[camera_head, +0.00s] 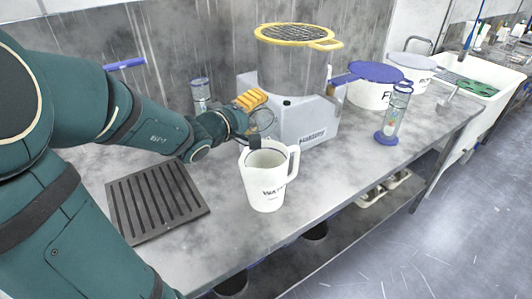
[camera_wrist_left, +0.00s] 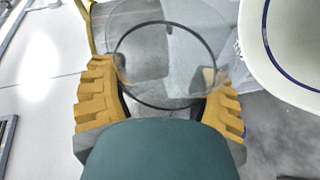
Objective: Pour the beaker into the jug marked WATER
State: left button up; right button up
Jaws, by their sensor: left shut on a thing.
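The white jug marked WATER (camera_head: 267,188) stands upright on the steel bench, its handle to the right. Part of its white rim and blue inner line also shows in the wrist view (camera_wrist_left: 252,38). My left gripper (camera_head: 252,106), with yellow fingers, is shut on the clear glass beaker (camera_head: 263,122), which is just behind and above the jug's rim. In the wrist view the beaker (camera_wrist_left: 165,42) sits between the two fingers (camera_wrist_left: 160,98), beside the jug. I cannot tell its contents or exact tilt. My right gripper is not in view.
A grey machine (camera_head: 305,122) with a yellow-rimmed pot (camera_head: 292,65) stands behind the jug. A dark ribbed mat (camera_head: 158,200) lies left. A blue-based glass cylinder (camera_head: 393,115) and a blue-lidded tub (camera_head: 372,92) stand right. The bench right of the jug is clear.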

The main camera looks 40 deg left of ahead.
pick_arm(q)
jog(key=shift+w+a+f+n+g+h, duration=0.15)
jog(key=shift+a+f+n+g+h, duration=0.2)
jog(key=shift+n, duration=0.35)
jog(key=shift+a+r+n+g+h+p, duration=0.1)
jog(key=shift+r+n+g+h+p, duration=0.15)
jog(key=shift+r+n+g+p, duration=0.2)
jog(key=p, duration=0.3)
jog(key=a+f+n+p, duration=0.1)
jog(key=p, duration=0.2)
jog(key=shift+w+a+g+h, duration=0.15)
jog(key=shift+w+g+h, duration=0.15)
jog(key=shift+w+h, duration=0.1)
jog(key=n+g+h+p, duration=0.1)
jog(key=n+h+p, duration=0.1)
jog(key=p, duration=0.5)
jog(key=shift+n+g, duration=0.3)
jog(key=shift+n, duration=0.25)
jog(key=n+h+p, duration=0.1)
jog(key=p, duration=0.2)
jog(key=a+n+g+h+p, duration=0.1)
jog(key=p, duration=0.3)
jog(key=shift+w+f, duration=0.1)
jog(key=shift+w, duration=0.1)
notch_tip(320, 180, down, 6)
jog(key=w+a+n+g+h+p, duration=0.1)
jog(key=a+n+h, duration=0.1)
jog(key=n+h, duration=0.1)
jog(key=shift+a+n+p, duration=0.25)
jog(key=shift+n+p, duration=0.15)
